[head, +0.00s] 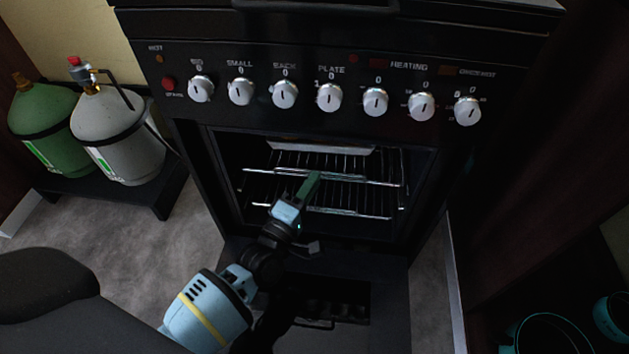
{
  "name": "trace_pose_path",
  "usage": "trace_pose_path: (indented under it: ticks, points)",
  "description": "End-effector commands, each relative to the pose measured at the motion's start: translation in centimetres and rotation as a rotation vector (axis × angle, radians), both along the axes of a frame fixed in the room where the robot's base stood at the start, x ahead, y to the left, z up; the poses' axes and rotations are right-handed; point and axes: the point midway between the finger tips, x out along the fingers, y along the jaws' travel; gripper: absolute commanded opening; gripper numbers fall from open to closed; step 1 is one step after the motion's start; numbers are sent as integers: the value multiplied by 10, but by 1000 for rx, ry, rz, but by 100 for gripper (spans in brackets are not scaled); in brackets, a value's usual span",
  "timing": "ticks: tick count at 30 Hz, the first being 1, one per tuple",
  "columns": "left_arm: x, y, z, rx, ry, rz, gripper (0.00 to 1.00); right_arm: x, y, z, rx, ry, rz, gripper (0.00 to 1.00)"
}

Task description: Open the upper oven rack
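The oven (425,215) stands ahead with its cavity open. The upper oven rack (345,163) is a wire shelf inside the cavity. Its front bar crosses the opening, and it looks pushed in. A second wire rack (365,212) sits below it. My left gripper (313,182) reaches into the opening from below, its green fingers at the middle of the upper rack's front bar. The fingers overlap the bar in this view; I cannot tell whether they touch or grip it. My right gripper is not in view.
The lowered oven door (385,270) lies below the cavity, under my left arm. Several knobs (330,97) line the panel above. A green gas cylinder (45,130) and a grey one (110,130) stand on a low dark stand at left. Dark pots (545,335) show at lower right.

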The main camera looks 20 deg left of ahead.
Motion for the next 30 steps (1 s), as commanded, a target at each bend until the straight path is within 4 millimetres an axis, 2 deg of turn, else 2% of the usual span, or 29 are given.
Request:
trace_pose_path:
  ticks: [6,13,18,30]
  points:
    - [13,-1,2,1,0,0,16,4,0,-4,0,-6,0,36]
    - [14,-1,3,1,0,0,16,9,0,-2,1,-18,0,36]
    - [13,-1,3,1,0,0,0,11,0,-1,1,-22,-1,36]
    - [11,-2,3,1,0,0,0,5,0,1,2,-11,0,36]
